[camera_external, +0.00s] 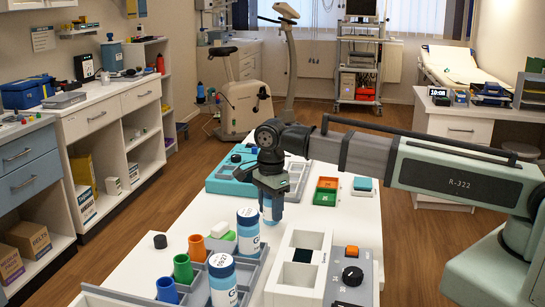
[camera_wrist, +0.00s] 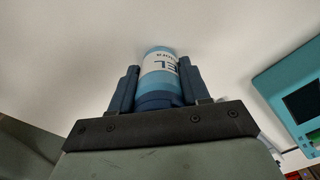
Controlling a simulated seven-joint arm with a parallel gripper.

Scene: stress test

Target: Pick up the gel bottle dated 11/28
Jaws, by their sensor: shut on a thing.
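My gripper (camera_external: 270,212) is over the white table, pointing down. In the wrist view my gripper (camera_wrist: 152,88) is shut on a gel bottle (camera_wrist: 160,62) with a white label showing the letters "EL" and blue ends. Its date is too small to read. Two more white and blue gel bottles stand at the grey rack, one farther back (camera_external: 248,231) just left of my gripper and one nearer (camera_external: 222,281).
The grey rack (camera_external: 120,295) also has green (camera_external: 183,269), orange (camera_external: 197,247) and blue (camera_external: 167,290) cups. A white tray with square wells (camera_external: 290,289) and a dark control box (camera_external: 350,283) stand to the right. A teal device (camera_external: 228,178) lies behind.

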